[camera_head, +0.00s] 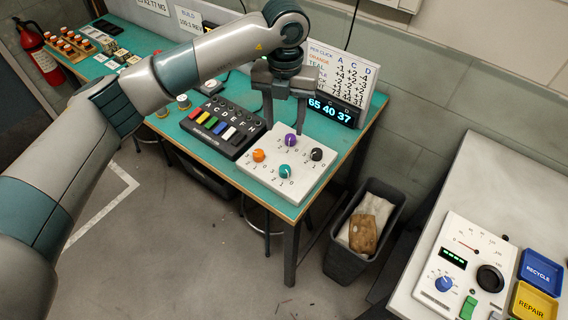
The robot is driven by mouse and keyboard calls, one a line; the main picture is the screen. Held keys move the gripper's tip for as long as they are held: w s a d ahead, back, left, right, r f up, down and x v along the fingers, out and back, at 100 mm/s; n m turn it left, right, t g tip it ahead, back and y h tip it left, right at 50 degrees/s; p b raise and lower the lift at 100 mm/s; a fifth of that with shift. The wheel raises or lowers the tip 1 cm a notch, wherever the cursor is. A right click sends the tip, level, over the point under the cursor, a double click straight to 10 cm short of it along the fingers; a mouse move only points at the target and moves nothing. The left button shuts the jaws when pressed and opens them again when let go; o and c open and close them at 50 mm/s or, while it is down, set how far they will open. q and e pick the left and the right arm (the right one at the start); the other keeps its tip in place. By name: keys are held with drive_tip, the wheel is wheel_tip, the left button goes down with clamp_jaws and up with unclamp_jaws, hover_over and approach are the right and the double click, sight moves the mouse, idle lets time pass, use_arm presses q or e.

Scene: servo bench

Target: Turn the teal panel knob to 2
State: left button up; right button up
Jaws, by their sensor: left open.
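The teal knob (285,171) sits at the front of a white panel (307,182) on the bench. Small printed digits surround it; its pointer is too small to read surely. The same panel carries an orange knob (258,155), a purple knob (290,140) and a black knob (316,154). My left gripper (285,122) points down over the back of the panel, its jaws open. It appears near the purple knob, behind the teal one; I see nothing between its fingers. My right gripper is out of view.
A black box with coloured keys (223,126) is left of the panel. A display reading 65 40 37 (331,111) and a chart board (345,75) stand behind. A bin (347,262) is right of the bench (292,208). Another table (497,195) holds a meter panel (462,235).

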sight(285, 168)
use_arm(q)
wheel_tip(285, 168, down, 16)
drive_tip(key=p, duration=0.7)
drive_tip(key=shift+f, duration=0.7)
drive_tip(key=c, duration=1.1)
